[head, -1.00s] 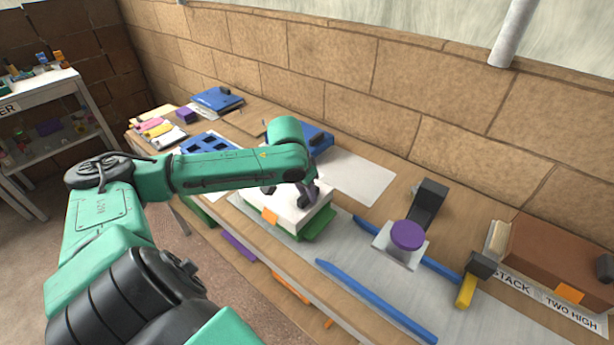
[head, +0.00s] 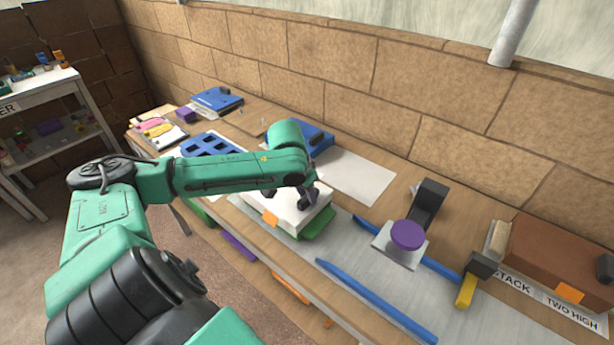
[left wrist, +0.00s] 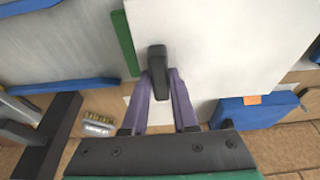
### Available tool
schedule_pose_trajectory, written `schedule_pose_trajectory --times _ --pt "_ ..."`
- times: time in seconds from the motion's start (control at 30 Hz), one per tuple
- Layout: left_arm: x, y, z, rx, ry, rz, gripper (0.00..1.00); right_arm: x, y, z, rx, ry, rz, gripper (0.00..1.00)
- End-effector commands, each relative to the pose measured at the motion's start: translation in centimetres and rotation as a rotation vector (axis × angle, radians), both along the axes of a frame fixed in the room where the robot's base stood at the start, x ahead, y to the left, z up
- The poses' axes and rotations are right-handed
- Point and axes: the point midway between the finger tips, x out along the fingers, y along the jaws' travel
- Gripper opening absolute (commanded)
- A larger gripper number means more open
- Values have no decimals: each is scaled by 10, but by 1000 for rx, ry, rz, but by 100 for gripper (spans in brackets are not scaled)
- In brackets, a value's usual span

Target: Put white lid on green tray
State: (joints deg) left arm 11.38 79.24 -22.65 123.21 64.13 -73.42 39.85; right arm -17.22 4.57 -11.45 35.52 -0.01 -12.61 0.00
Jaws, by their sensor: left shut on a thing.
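The white lid (head: 287,212) is a flat white box shape with an orange tab on its front edge, at the middle of the bench. It sits over the green tray (head: 319,224), whose right edge shows below and beside it. In the left wrist view the lid (left wrist: 215,50) fills the upper right, with a green strip of the tray (left wrist: 124,44) along its left edge. My left gripper (head: 308,197) is over the lid, its purple fingers (left wrist: 160,85) closed on the dark handle (left wrist: 157,62) on top of the lid. My right gripper is not in view.
Blue rails (head: 375,300) lie on the grey mat. A brown box (head: 560,258) is at the far right. A white sheet (head: 355,175) lies behind the lid.

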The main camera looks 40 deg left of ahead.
Motion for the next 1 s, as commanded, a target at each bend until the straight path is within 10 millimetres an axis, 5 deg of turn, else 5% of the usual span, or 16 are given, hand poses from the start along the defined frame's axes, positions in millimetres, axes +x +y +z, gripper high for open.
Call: schedule_pose_trajectory --times 0.43,0.47,0.53,1.0 --pt "0 0 -5 0 -1 0 0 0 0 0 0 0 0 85" --pt "0 0 -5 1 -1 0 38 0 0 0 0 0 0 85" --pt "0 0 -5 0 -1 0 62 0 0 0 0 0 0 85" --pt "-4 2 8 4 -1 0 62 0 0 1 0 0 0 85"
